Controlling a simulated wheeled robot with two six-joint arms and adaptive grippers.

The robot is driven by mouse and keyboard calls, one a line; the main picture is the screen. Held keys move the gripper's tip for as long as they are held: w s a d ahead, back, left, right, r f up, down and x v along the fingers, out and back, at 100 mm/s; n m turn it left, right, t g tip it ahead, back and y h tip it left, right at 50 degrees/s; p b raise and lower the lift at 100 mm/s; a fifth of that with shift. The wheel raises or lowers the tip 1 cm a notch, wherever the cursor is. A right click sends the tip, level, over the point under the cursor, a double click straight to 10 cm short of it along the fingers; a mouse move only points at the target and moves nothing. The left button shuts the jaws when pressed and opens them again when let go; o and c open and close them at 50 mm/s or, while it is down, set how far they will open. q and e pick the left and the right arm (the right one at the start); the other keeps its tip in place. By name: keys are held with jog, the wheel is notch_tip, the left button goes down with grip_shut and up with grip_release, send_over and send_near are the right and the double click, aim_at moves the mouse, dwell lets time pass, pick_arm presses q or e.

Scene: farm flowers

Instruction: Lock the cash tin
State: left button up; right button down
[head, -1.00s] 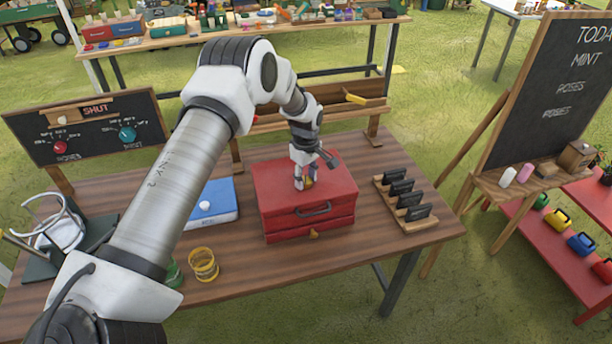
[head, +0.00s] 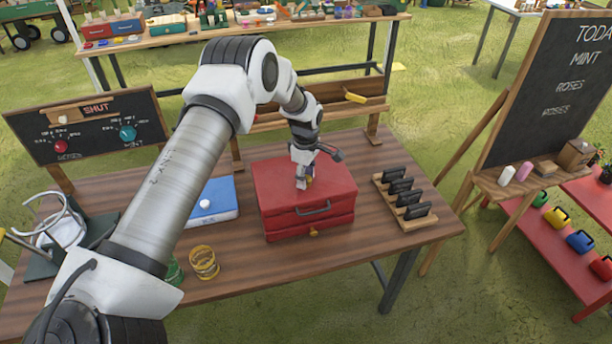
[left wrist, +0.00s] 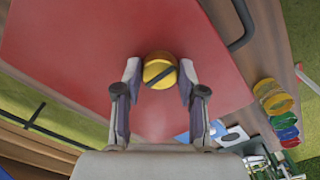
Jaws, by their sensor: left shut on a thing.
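The red cash tin (head: 280,205) stands on the wooden table with its lid down, a dark handle and a small yellow piece on its front. A round yellow knob (left wrist: 158,66) with a dark diagonal bar sits on top of the tin. My left gripper (head: 304,185) points down over the lid and is shut on this knob; in the left wrist view its fingers (left wrist: 158,85) stand on either side of it. In the head view the fingers mostly hide the knob. My right gripper is not in view.
A blue box (head: 212,201) and a yellow ring-like cup (head: 204,263) stand left of the tin. A wooden rack (head: 405,202) with several black cards stands to its right. A chalkboard sign (head: 88,127) is at the back left. Bare table lies in front of the tin.

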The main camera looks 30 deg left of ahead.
pick_arm(q)
jog(key=o, duration=0.9)
jog(key=shift+o, duration=1.3)
jog(key=shift+a, duration=0.2)
notch_tip(320, 180, up, 12)
jog(key=shift+f, duration=0.1)
